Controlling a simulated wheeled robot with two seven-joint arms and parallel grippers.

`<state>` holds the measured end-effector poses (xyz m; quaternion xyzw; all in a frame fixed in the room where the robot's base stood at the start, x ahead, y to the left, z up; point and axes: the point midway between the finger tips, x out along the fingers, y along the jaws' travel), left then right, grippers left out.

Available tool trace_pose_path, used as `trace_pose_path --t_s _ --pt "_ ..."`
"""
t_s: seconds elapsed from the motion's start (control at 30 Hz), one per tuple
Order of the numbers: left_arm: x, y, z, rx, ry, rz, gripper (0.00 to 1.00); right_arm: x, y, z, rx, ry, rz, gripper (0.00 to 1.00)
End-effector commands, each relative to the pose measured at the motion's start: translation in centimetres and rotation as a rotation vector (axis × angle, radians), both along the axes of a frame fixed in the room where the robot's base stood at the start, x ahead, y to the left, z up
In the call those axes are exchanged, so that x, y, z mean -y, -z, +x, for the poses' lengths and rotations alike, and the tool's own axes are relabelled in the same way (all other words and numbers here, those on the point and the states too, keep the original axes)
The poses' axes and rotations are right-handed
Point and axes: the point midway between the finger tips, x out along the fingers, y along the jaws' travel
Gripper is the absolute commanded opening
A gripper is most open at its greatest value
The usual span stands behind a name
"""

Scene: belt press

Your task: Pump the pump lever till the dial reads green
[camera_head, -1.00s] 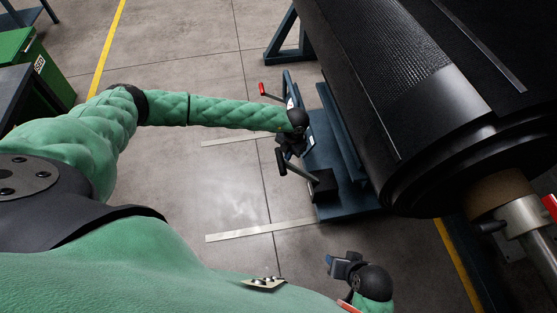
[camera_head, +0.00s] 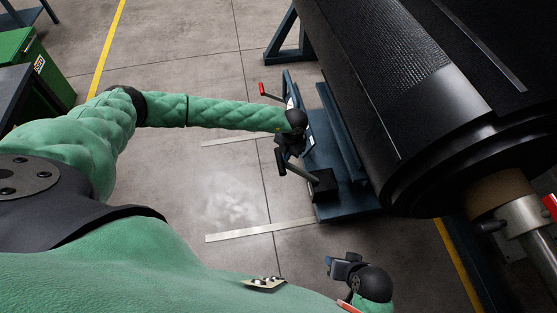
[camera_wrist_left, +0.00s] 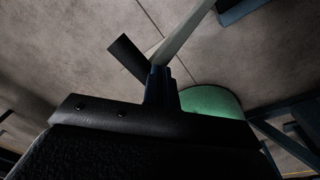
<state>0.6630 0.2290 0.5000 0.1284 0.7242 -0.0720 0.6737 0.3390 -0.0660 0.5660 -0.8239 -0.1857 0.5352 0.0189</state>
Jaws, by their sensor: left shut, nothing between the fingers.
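The pump lever (camera_head: 298,168) is a grey bar with a black grip (camera_head: 280,161), rising at a tilt from a black block on the blue base plate. My left gripper (camera_head: 287,150) is at the lever's grip end, largely hidden under my dark wrist. In the left wrist view my fingers (camera_wrist_left: 160,85) are shut with nothing between them, close by the black grip (camera_wrist_left: 128,58) and grey bar (camera_wrist_left: 185,35); I cannot tell whether they touch. The dial's face cannot be made out in either view. My right gripper (camera_head: 341,268) is low in the head view, away from the pump.
A red-handled lever (camera_head: 270,93) sticks out beyond my left wrist. The large black belt roll (camera_head: 420,120) fills the right side. A green bin (camera_head: 38,65) stands at far left. The concrete floor left of the pump is clear, with pale strips (camera_head: 260,229) on it.

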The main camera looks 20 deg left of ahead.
Motion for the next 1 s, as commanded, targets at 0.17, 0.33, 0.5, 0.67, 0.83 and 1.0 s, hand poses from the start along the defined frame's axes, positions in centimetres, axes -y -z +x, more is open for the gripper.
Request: trace_pose_path --t_s 0.17,0.33,0.5,0.67,0.83,1.0 --pt "0.0 0.1 -0.1 -0.002 0.000 0.001 0.00 0.0 0.0 0.1 0.001 0.000 0.000 0.45" --pt "-0.2 0.3 -0.2 -0.003 0.000 0.001 0.00 0.1 -0.1 0.4 0.006 0.000 -0.001 0.45" --pt "-0.7 0.8 -0.6 -0.004 0.000 0.001 0.00 0.0 0.1 0.3 0.004 0.001 -0.001 0.45" --pt "-1.2 1.4 -1.0 -0.004 0.000 0.000 0.00 0.0 0.4 0.2 0.003 0.000 0.000 0.45" --pt "-1.9 1.9 -1.4 -0.004 -0.001 0.001 0.00 0.0 0.6 0.2 0.003 0.000 0.000 0.45" --pt "-2.1 2.1 -1.6 -0.003 0.000 0.001 0.00 0.0 0.6 0.2 0.003 0.000 0.000 0.45"
